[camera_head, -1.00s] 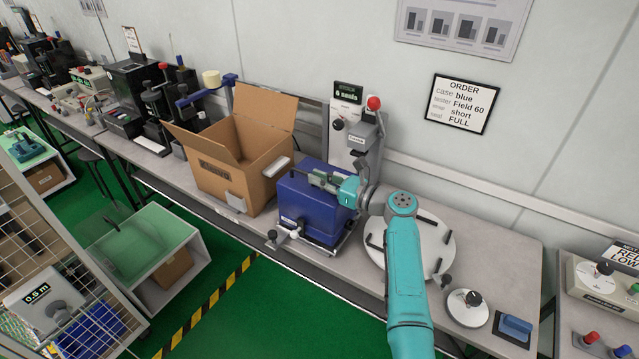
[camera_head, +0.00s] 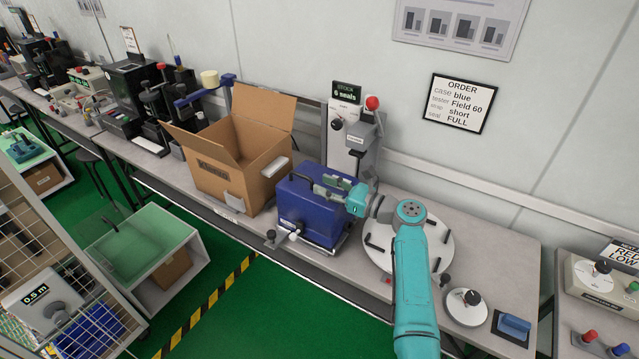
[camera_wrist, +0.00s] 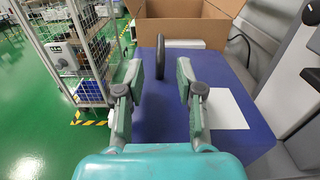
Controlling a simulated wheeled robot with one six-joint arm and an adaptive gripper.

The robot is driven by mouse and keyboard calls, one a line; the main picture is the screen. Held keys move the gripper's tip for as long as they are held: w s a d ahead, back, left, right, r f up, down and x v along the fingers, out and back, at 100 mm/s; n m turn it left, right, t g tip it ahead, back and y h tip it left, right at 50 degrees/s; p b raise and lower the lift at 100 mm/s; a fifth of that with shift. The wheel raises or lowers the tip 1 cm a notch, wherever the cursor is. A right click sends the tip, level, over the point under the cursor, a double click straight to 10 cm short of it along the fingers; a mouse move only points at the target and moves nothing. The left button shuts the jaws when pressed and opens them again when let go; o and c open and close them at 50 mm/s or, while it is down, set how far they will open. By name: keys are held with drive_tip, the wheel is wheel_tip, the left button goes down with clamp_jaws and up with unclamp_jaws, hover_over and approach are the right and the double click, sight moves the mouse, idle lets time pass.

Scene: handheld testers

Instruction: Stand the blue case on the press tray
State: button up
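The blue case (camera_head: 312,220) stands upright on the press tray (camera_head: 340,243), of which only the metal edge shows along the case's base. Its black handle (camera_head: 300,178) is on top. In the wrist view, the case's blue top (camera_wrist: 165,125) lies below my gripper, and the handle (camera_wrist: 161,60) stands ahead, between the lines of the two fingers. My gripper (camera_head: 336,188) is just above the right part of the case top. Its fingers (camera_wrist: 163,75) are wide apart, with clear gaps to the handle and nothing held.
The grey press (camera_head: 346,135) with a red knob rises behind the case. An open cardboard box (camera_head: 238,165) stands close at its left. At the right are a round white turntable (camera_head: 437,240), a small dial base (camera_head: 467,307) and a blue pad (camera_head: 514,327).

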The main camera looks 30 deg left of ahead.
drive_tip(key=d, duration=0.9)
drive_tip(key=shift+d, duration=0.15)
